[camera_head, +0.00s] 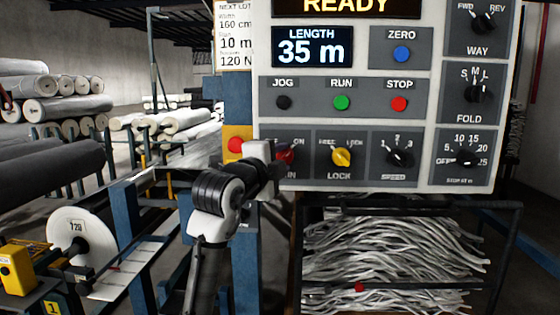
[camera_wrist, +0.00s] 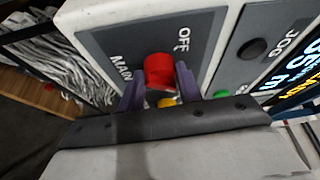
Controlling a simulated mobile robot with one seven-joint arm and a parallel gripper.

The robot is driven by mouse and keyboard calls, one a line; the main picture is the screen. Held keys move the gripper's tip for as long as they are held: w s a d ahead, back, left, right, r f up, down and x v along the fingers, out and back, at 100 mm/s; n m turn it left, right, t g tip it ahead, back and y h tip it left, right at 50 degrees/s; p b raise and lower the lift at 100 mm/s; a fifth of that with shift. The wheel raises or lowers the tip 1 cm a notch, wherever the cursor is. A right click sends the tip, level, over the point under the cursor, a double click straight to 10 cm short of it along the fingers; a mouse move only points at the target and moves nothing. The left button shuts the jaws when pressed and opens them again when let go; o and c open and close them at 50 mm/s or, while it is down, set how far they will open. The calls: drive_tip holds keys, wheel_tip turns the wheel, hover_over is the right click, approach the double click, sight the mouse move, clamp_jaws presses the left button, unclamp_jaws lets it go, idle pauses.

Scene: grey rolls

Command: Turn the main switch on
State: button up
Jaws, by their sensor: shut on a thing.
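The main switch is a red knob (camera_wrist: 158,72) on a dark plate (camera_wrist: 120,38) marked OFF and MAIN in the wrist view. My gripper (camera_wrist: 160,88) is shut on the red knob, with one purple finger on each side. In the head view my gripper (camera_head: 280,160) covers most of the MAIN plate, and only a bit of the red knob (camera_head: 287,156) shows. The ON label shows above it. Which mark the knob points to is hard to tell.
The yellow LOCK knob (camera_head: 341,157) sits just right of the main switch. JOG (camera_head: 283,102), RUN (camera_head: 341,102) and STOP (camera_head: 399,103) buttons are above. A red button (camera_head: 236,145) on yellow is close left. A frame of pale strips (camera_head: 390,245) is below the panel.

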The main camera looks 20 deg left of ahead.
drive_tip(key=shift+m, duration=0.5)
drive_tip(key=o, duration=1)
drive_tip(key=s, duration=0.4)
drive_tip(key=s+a+b, duration=0.1)
drive_tip(key=s, duration=0.4)
drive_tip(key=s+b, duration=0.1)
drive_tip(key=s, duration=0.3)
drive_tip(key=shift+s+a+r, duration=0.1)
drive_tip(key=shift+s+a, duration=0.2)
drive_tip(key=shift+s, duration=0.1)
